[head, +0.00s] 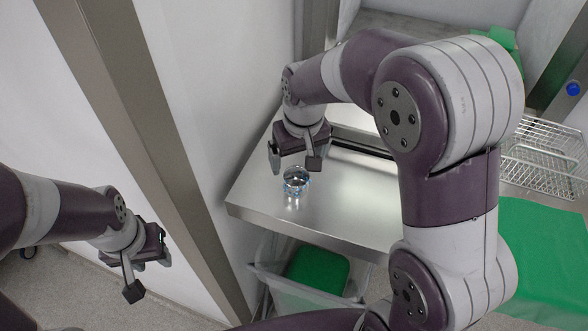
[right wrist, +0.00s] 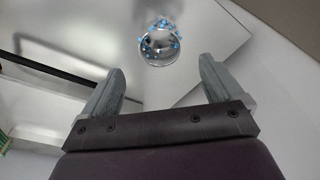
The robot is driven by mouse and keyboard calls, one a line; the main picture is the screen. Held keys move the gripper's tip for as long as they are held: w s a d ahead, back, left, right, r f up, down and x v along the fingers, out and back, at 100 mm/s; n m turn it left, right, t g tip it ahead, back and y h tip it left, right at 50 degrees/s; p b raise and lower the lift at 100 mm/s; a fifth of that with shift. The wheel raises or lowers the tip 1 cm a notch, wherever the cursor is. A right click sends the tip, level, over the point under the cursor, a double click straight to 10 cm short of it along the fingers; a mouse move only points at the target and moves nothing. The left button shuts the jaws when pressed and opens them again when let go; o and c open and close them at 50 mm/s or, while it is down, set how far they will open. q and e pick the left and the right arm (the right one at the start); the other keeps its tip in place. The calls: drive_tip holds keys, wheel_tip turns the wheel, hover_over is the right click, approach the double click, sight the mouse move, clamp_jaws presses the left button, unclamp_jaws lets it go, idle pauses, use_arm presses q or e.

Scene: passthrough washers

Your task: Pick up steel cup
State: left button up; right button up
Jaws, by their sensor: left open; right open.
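The steel cup (head: 296,181) is small and shiny with blue marks. It stands on the steel counter (head: 330,222) near its left part. My right gripper (head: 295,164) is open and empty, close above and behind the cup in the head view. In the right wrist view the cup (right wrist: 159,44) lies beyond the two fingertips of my right gripper (right wrist: 160,75), roughly centred between them and not touching them. My left gripper (head: 145,275) is at the lower left, away from the counter, open and empty.
A wire basket (head: 545,158) and a green cloth (head: 540,245) lie on the right. A clear bin (head: 275,283) with a green item stands below the counter's front edge. A white wall and steel post (head: 150,150) border the left side. Counter around the cup is clear.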

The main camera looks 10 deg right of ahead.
sight(296, 178)
drive_tip(key=f+p, duration=0.1)
drive_tip(key=f, duration=0.1)
drive_tip(key=f+p, duration=0.1)
drive_tip(key=f, duration=0.2)
drive_tip(key=w+f+p, duration=0.1)
drive_tip(key=f, duration=0.1)
drive_tip(key=shift+a+f, duration=0.1)
drive_tip(key=shift+f, duration=0.4)
drive_tip(key=shift+s, duration=0.15)
drive_tip(key=shift+c, duration=0.8)
drive_tip(key=c, duration=0.9)
